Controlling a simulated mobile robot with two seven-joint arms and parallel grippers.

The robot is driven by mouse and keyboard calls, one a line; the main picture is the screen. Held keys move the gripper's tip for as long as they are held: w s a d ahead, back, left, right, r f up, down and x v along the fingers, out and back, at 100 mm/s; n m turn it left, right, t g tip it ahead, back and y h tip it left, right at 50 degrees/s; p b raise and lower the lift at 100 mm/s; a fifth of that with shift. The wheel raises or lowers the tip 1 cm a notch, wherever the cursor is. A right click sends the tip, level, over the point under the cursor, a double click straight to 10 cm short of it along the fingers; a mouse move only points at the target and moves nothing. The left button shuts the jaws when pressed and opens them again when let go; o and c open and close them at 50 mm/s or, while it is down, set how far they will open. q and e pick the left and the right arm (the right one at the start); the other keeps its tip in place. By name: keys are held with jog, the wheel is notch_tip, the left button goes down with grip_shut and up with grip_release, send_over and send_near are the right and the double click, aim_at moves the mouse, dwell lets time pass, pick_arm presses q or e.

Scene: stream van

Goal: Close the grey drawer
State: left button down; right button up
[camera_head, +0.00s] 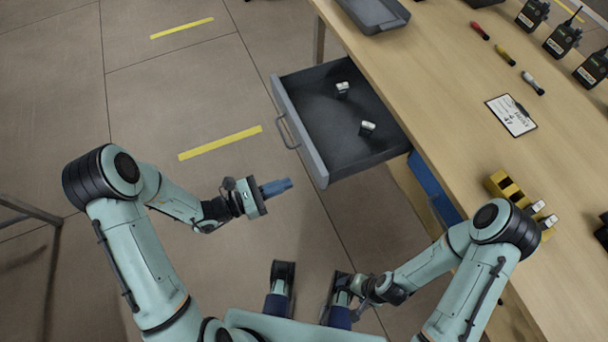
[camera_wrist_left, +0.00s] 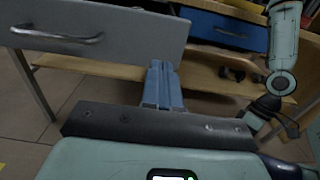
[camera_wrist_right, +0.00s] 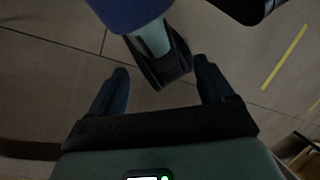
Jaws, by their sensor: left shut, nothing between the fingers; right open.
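The grey drawer (camera_head: 335,118) is pulled out from under the wooden table, with two small white-and-dark items inside. Its front panel with a bar handle (camera_head: 285,131) faces left in the head view. The panel also shows at the upper left of the left wrist view (camera_wrist_left: 100,35). My left gripper (camera_head: 288,185) is shut and empty, apart from the drawer and just in front of its near front corner. In the left wrist view its blue fingers (camera_wrist_left: 163,85) are together beside the panel's right end. My right gripper (camera_wrist_right: 160,90) is open and empty, low near my base.
A blue drawer (camera_head: 432,188) sits under the table to the right of the grey one. The wooden table (camera_head: 450,90) holds a grey tray (camera_head: 374,12), a clipboard (camera_head: 511,115), several radios and a yellow holder (camera_head: 510,188). The floor left of the drawer is clear.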

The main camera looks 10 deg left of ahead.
aim_at(315, 173)
pick_arm(q)
jog(key=shift+b+x, duration=0.3)
jog(key=shift+x, duration=2.9)
pick_arm(e)
jog(key=shift+w+d+f, duration=0.2)
jog(key=shift+w+f, duration=0.2)
jog(key=shift+w, duration=0.15)
pick_arm(q)
jog(key=shift+w+d, duration=0.35)
jog(key=shift+d, duration=0.2)
jog(key=x, duration=1)
jog(key=shift+w+d, duration=0.1)
jog(key=shift+d, duration=0.1)
jog(key=b+x, duration=0.2)
jog(key=x, duration=1.2)
jog(key=shift+w+d+f, duration=0.1)
jog(key=shift+w, duration=0.1)
jog(key=shift+w+d, duration=0.1)
pick_arm(e)
jog(key=w+d+f+t, duration=0.1)
jog(key=w+d+f, duration=0.1)
jog(key=w+d, duration=0.1)
jog(key=shift+w+d+f+t+h, duration=0.15)
jog(key=shift+w+f+t+h, duration=0.2)
jog(key=shift+w, duration=0.45)
pick_arm(q)
jog(key=shift+d+r, duration=0.1)
jog(key=shift+r, duration=0.15)
